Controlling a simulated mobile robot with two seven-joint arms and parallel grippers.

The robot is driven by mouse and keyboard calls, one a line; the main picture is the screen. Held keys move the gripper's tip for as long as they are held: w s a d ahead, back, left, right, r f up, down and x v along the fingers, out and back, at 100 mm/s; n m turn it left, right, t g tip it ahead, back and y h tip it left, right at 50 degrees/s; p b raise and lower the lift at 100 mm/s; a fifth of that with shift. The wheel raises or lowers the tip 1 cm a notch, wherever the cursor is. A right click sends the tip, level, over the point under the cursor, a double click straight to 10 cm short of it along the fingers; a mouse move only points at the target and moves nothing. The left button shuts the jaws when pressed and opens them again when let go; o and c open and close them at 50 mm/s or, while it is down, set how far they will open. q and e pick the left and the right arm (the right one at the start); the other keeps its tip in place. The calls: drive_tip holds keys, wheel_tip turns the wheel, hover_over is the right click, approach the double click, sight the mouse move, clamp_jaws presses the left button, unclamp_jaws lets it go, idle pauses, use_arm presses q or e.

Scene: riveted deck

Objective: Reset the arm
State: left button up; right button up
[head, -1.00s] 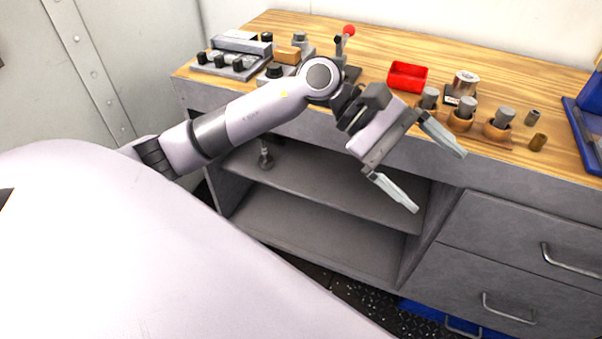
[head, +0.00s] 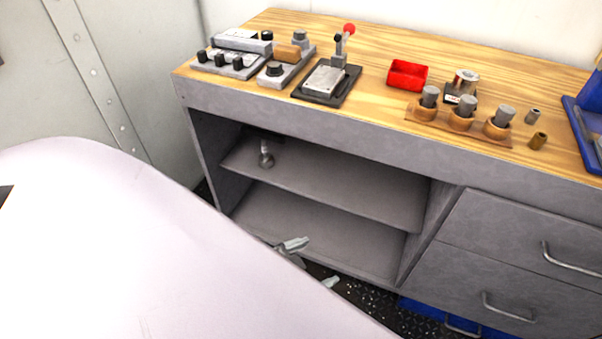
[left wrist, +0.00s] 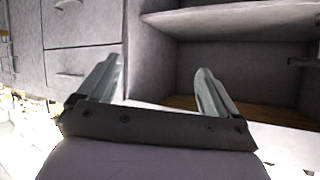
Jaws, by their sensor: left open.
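My left gripper (head: 311,263) shows only by its fingertips in the head view, low in front of the open shelves and beside the pale edge of my own body. The rest of the left arm is hidden behind my body. In the left wrist view the left gripper (left wrist: 157,85) has its two grey fingers spread wide apart with nothing between them. It faces the grey cabinet and is clear of the benchtop. My right gripper is in neither view.
A wooden-topped bench (head: 380,125) holds a red bin (head: 407,75), a lever press (head: 328,78), a holder with several cylinders (head: 462,122) and control boxes (head: 232,57). Below are open shelves (head: 330,180) and drawers (head: 520,240). A blue bin (head: 590,120) stands at the right edge.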

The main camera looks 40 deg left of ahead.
use_arm(q)
drive_tip(key=s+f+n+g, duration=0.2)
drive_tip(key=s+f, duration=0.1)
wheel_tip(320, 180, up, 9)
drive_tip(key=s+a+p, duration=0.1)
drive_tip(key=p, duration=0.9)
drive_tip(key=shift+a+f+t+y+p, duration=0.15)
drive_tip(key=shift+a+t+y+p, duration=0.15)
drive_tip(key=shift+p, duration=0.1)
drive_tip(key=shift+d, duration=0.1)
drive_tip(key=shift+c, duration=0.2)
